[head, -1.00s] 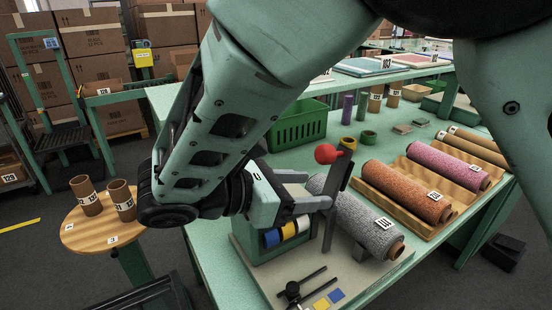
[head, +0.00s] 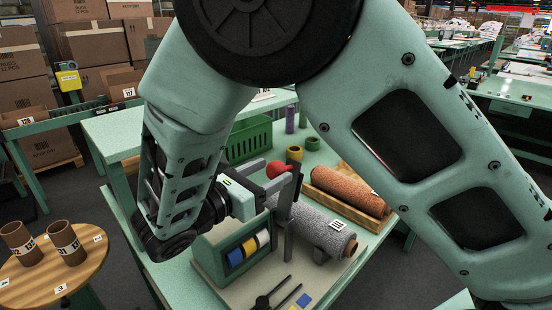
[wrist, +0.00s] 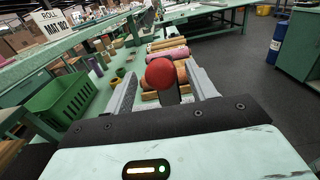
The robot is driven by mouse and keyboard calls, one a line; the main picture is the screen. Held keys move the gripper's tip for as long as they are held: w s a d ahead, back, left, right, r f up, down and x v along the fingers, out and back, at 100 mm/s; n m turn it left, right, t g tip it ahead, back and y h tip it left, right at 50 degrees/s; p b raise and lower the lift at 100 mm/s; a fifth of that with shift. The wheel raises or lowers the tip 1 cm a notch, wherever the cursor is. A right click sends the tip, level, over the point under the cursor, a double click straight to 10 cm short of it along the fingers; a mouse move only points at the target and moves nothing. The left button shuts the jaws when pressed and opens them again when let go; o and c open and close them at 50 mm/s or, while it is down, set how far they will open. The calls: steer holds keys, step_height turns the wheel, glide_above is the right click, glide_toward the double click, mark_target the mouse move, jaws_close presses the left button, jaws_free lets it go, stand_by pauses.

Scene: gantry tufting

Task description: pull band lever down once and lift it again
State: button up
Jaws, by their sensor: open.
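The band lever is a dark grey upright bar (head: 289,228) with a red ball knob (head: 279,170), on a green-sided bench device (head: 212,262) holding blue, white and yellow rolls. My gripper (head: 273,173) is open at the knob's height, with its fingers pointing right. In the wrist view the red knob (wrist: 161,73) shows between the two spread fingers of my gripper (wrist: 162,80), with gaps visible on both sides. I cannot tell whether the knob touches anything. The lower lever is partly hidden behind the device and the finger.
A grey yarn roll (head: 312,226) lies right beside the lever. A rust-coloured roll (head: 345,187) lies in a wooden tray behind it. A green crate (head: 250,138) stands further back. A round wooden table (head: 62,278) with brown tubes is at the left.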

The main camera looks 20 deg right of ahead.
mark_target(283, 166)
steer(key=shift+p+x, duration=0.45)
steer(key=shift+x, duration=1.8)
